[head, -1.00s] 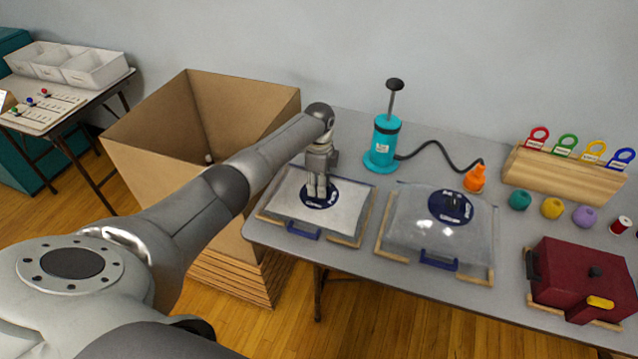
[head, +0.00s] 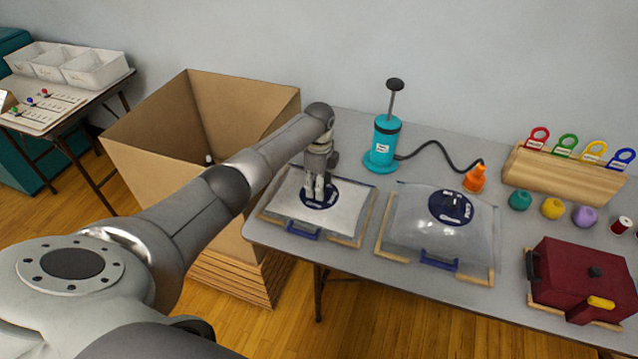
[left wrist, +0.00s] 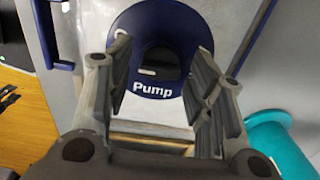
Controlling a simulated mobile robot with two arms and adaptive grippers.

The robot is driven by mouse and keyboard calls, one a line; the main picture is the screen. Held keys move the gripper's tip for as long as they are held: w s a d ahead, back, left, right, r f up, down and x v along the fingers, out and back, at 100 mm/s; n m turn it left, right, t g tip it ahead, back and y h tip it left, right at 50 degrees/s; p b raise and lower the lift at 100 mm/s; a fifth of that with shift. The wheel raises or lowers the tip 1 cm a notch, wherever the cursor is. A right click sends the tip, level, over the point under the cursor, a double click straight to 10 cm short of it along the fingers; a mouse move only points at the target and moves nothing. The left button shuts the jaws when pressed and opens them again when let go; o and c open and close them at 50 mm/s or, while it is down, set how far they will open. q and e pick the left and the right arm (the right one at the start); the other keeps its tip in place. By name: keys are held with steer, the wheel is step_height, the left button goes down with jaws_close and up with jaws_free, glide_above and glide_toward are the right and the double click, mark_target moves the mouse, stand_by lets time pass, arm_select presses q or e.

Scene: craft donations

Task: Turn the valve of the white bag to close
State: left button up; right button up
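The white bag (head: 345,215) lies flat in a wooden frame with a blue handle at the left of the table. Its valve (head: 333,201) is a round dark blue disc with a black knob in the middle. In the left wrist view the valve (left wrist: 155,18) shows the word "Pump" beside the knob's white mark. My left gripper (head: 318,200) points down over the valve. In the left wrist view its fingers (left wrist: 160,65) stand apart on either side of the knob, with gaps showing, so it looks open. My right gripper is not in view.
A greyer, puffed bag (head: 420,225) with a similar valve lies to the right. A teal pump (head: 383,145) with a hose and orange nozzle (head: 475,180) stands behind. A dark red box (head: 575,280) is at the right. A large cardboard box (head: 145,165) stands left of the table.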

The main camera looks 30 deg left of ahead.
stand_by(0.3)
arm_select(q)
step_height(320, 180, up, 12)
stand_by(0.4)
stand_by(0.5)
